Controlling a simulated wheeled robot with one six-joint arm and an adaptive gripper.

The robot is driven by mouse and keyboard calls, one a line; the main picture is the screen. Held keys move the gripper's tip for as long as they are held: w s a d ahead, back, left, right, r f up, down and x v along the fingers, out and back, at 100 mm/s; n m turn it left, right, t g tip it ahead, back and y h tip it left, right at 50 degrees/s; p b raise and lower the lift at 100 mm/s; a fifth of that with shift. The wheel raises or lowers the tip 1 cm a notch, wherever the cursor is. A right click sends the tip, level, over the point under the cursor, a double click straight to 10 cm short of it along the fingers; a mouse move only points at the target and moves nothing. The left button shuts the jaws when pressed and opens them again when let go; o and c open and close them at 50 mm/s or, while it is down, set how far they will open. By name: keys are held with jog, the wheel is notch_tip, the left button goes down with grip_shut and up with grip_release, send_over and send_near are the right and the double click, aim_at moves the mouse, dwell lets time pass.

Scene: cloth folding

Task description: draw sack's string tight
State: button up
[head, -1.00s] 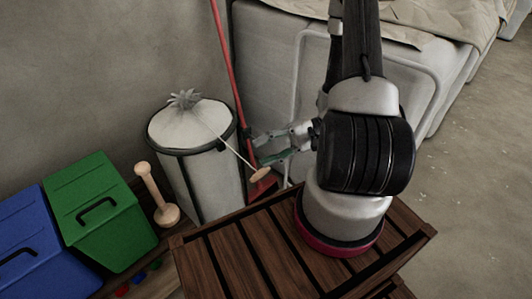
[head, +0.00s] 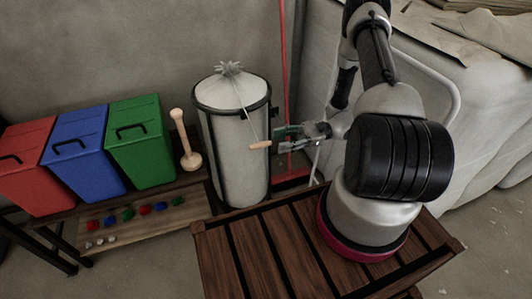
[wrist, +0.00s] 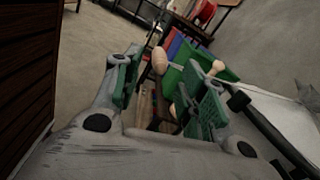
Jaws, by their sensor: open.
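The white sack (head: 232,90) fills a tall pale bin with a black rim, and its neck is gathered into a tuft on top. A thin string (head: 245,112) runs from the neck over the rim to a wooden toggle (head: 261,145) at the bin's right side. My gripper (head: 278,139) is open just right of the toggle, pointing left at it. In the wrist view the toggle (wrist: 160,61) shows between the open green-padded fingers (wrist: 166,88), nearer the left one. I cannot tell whether either finger touches it. The white bin is partly seen at the right edge.
Green (head: 140,140), blue (head: 85,158) and red (head: 28,170) lidded bins stand on a low wooden bench at left. A wooden pestle-like piece (head: 187,145) stands beside the green bin. A red pole (head: 284,70) leans behind my gripper. A slatted wooden top (head: 245,255) lies in front.

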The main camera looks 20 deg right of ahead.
aim_at(261, 146)
jog(key=a, duration=0.8)
jog(key=shift+w+f, duration=0.1)
jog(key=shift+w, duration=0.1)
grip_shut()
